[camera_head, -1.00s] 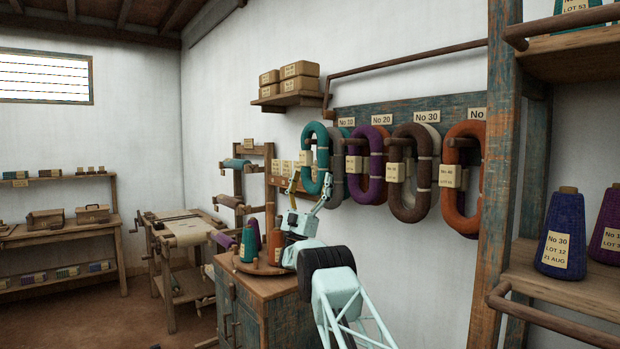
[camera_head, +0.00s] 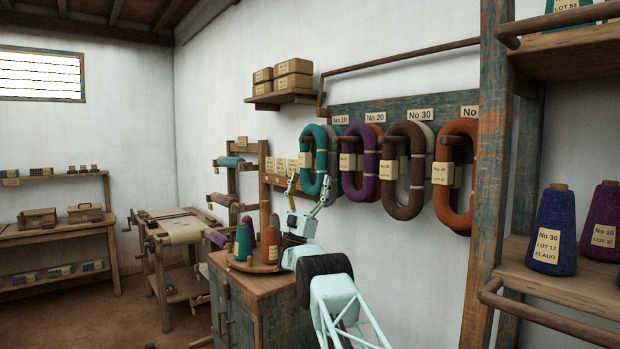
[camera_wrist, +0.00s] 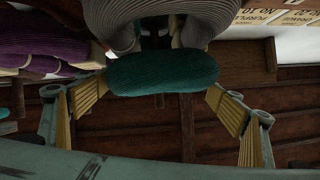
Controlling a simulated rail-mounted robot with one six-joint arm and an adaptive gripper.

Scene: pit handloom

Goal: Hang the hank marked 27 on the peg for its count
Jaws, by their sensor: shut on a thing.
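A teal hank (camera_head: 306,178) hangs upright in my gripper (camera_head: 308,186), in front of the left end of the peg board (camera_head: 362,112). Its tag (camera_head: 304,159) is too small to read. In the wrist view the hank's teal lower end (camera_wrist: 162,74) lies between the two fingers, which are shut on it. A grey hank (camera_head: 335,170) on the No 10 peg is just behind and to its right, and fills the top of the wrist view (camera_wrist: 115,18). I cannot tell whether the teal hank touches it or whether a peg passes through its loop.
Purple (camera_head: 372,165), brown (camera_head: 417,170) and orange (camera_head: 473,180) hanks hang to the right, with others behind. Boxes sit on a wall shelf (camera_head: 280,100) above. A cabinet (camera_head: 262,290) with cones stands below. An upright post (camera_head: 488,190) of a cone rack is at right.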

